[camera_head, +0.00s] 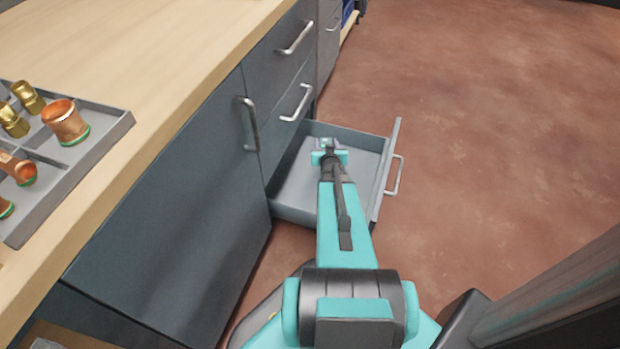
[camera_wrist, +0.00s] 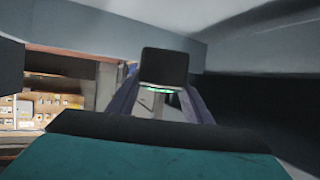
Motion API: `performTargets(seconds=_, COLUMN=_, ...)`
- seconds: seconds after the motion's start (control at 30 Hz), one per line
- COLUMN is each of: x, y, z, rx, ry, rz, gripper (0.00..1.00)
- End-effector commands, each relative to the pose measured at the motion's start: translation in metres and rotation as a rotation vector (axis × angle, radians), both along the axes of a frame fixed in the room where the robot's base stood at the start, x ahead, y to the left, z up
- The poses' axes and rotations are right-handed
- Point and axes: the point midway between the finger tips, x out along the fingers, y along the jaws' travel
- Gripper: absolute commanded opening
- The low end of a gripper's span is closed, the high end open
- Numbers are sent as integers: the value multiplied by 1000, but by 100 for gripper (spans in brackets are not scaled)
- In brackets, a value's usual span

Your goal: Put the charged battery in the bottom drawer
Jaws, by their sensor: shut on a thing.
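The bottom drawer (camera_head: 300,192) is pulled out of the grey cabinet, and its floor looks bare where I can see it. My gripper (camera_head: 327,146) is over the drawer, inside its outline in the head view. In the wrist view, my gripper (camera_wrist: 161,100) is shut on the battery (camera_wrist: 164,66), a dark block with a small green light on its lower edge. In the head view the battery is too small and covered to make out clearly. I cannot tell whether it touches the drawer floor.
The cabinet's upper drawers (camera_head: 285,60) and door (camera_head: 185,215) are shut. A grey tray (camera_head: 105,125) with copper and brass fittings lies on the wooden worktop (camera_head: 160,60). Open reddish floor (camera_head: 490,130) lies right of the drawer. Boxes (camera_wrist: 45,105) show at left in the wrist view.

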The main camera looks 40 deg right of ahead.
Motion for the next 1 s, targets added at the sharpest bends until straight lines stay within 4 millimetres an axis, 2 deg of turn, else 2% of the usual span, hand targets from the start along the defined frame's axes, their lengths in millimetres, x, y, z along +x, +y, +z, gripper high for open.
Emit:
performTargets(seconds=0.37, x=11, y=13, z=-1, rx=0, ry=-3, rz=22, gripper=12)
performTargets(seconds=0.77, x=15, y=16, z=-46, rx=0, ry=-1, rz=28, gripper=12)
performTargets(seconds=1.0, x=14, y=17, z=-50, rx=-1, ry=-2, rz=29, gripper=12)
